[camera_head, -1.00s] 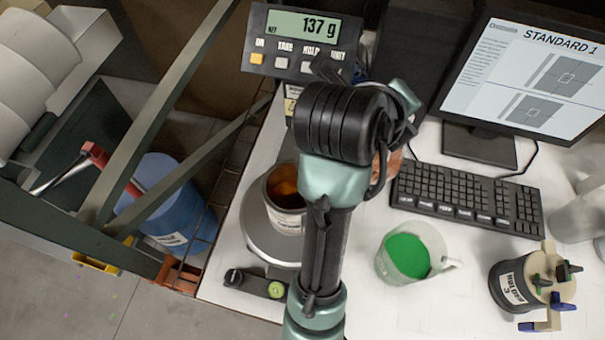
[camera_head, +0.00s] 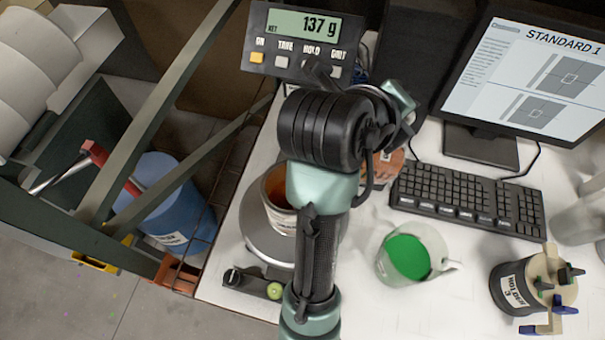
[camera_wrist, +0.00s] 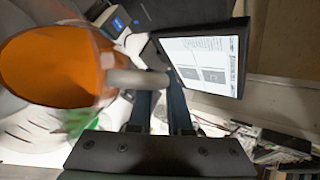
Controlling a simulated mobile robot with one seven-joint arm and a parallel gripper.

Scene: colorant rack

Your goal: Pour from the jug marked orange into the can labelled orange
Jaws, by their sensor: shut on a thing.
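My gripper (camera_wrist: 158,112) is shut on the handle of a jug (camera_wrist: 60,65) with orange inside, seen large in the wrist view. In the head view my arm hides most of the jug; an orange-brown part (camera_head: 386,168) shows right of the wrist. A can (camera_head: 283,222) with orange-brown contents stands upright on the round pan of a scale (camera_head: 255,236), partly hidden by my arm. Its label is too small to read. The scale display (camera_head: 303,25) reads 137 g. Whether any liquid is flowing cannot be seen.
A jug of green liquid (camera_head: 410,258) stands right of my arm. A keyboard (camera_head: 468,203) and a monitor (camera_head: 525,75) are behind it. A dark can marked HOLDER (camera_head: 512,288) is at the right. A blue barrel (camera_head: 165,200) stands beyond the table's left edge.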

